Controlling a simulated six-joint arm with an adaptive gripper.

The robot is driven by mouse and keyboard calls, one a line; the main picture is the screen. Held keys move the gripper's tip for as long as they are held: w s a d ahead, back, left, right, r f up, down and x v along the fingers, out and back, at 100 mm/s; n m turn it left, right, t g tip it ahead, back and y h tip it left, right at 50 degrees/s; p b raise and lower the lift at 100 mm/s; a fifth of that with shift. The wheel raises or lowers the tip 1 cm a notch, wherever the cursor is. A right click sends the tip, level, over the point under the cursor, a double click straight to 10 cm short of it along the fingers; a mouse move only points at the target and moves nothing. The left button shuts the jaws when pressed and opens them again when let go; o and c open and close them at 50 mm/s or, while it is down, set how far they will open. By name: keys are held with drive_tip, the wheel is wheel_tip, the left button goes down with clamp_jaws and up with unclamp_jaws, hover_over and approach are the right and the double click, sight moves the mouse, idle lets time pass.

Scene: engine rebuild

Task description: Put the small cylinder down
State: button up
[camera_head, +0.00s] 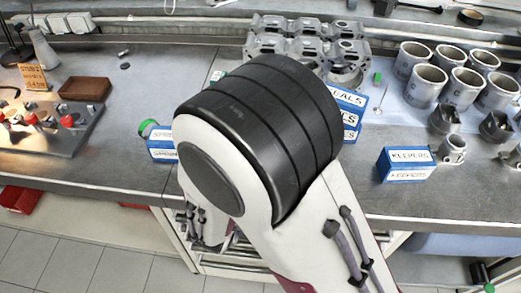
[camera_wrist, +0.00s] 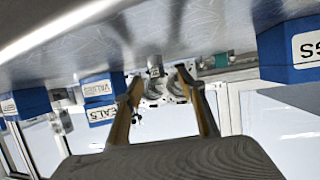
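My gripper (camera_wrist: 158,75) shows in the wrist view with its two brass-coloured fingers apart. A small grey metal piece (camera_wrist: 155,66) appears between the fingertips, near the bench surface. Gaps show on both sides of it, and I cannot tell if it is the small cylinder or something farther back. In the camera_head view my arm's large joint hides the gripper and whatever lies below it. A tiny grey cylinder-like piece (camera_head: 123,53) lies on the bench at the back left.
Engine castings (camera_head: 305,42) stand at the back centre. Several large cylinder sleeves (camera_head: 460,88) stand at the right, behind a blue-and-white KEEPERS box (camera_head: 405,165). A SEALS box (camera_head: 350,112) is partly hidden by my arm. A brown tray (camera_head: 85,89) sits at the left. The bench left of centre is mostly clear.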

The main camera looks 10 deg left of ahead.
idle(0.3)
drive_tip(key=shift+w+d+f, duration=0.1)
drive_tip(key=shift+w+d, duration=0.15)
drive_tip(key=shift+w, duration=0.35)
drive_tip(key=shift+w+d+f, duration=0.1)
drive_tip(key=shift+w+d, duration=0.1)
drive_tip(key=shift+w, duration=0.4)
drive_tip(key=shift+w+d+f, duration=0.1)
drive_tip(key=shift+w+d, duration=0.15)
drive_tip(key=shift+w, duration=0.35)
drive_tip(key=shift+w+f, duration=0.25)
drive_tip(key=shift+w, duration=0.45)
clamp_jaws()
